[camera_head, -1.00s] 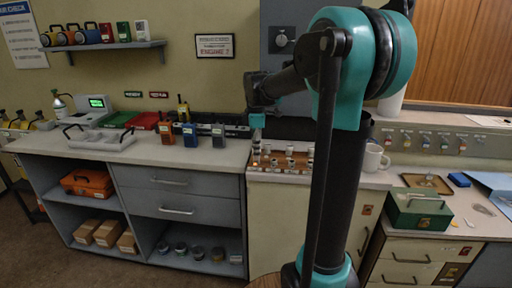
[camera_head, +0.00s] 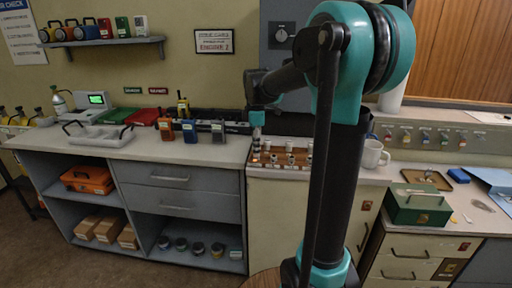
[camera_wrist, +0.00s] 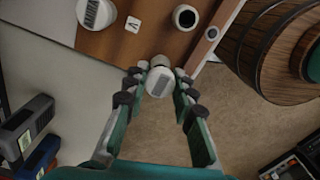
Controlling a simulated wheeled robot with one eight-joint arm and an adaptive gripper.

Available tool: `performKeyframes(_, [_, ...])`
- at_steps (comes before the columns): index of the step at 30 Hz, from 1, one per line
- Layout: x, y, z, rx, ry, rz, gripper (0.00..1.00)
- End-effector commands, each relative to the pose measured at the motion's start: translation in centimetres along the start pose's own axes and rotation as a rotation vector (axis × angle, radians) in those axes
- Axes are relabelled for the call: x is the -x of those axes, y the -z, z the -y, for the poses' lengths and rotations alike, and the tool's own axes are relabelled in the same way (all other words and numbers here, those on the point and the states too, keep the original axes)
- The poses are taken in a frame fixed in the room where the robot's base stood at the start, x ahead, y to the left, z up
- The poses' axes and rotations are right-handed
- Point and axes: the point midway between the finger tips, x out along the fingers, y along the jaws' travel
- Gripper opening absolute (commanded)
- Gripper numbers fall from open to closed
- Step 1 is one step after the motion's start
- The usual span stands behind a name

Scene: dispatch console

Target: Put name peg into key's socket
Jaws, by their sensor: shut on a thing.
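A brown peg board (camera_head: 283,158) stands on the cream cabinet top in the head view, with several pale pegs on it. In the wrist view, the board (camera_wrist: 215,15) fills the top middle. My gripper (camera_wrist: 159,82) is shut on a pale round name peg (camera_wrist: 159,82) with a dark striped label on its top. The peg is at the board's near edge in that view; whether it touches a socket is unclear. A round dark-centred socket (camera_wrist: 185,17), a small white tag with a dark mark (camera_wrist: 133,24) and another striped-label peg (camera_wrist: 97,12) lie beyond it.
A white mug (camera_head: 374,154) stands right of the board, and a green box (camera_head: 418,204) is farther right. Radios (camera_head: 190,131) stand on the counter to the left. A row of coloured key tags (camera_head: 425,138) is on the back panel.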

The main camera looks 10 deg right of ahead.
Motion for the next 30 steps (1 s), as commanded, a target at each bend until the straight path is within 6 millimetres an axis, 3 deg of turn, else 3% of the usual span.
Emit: performKeyframes(30, [-0.79, 0.00, 0.01, 0.000, 0.000, 0.000, 0.11])
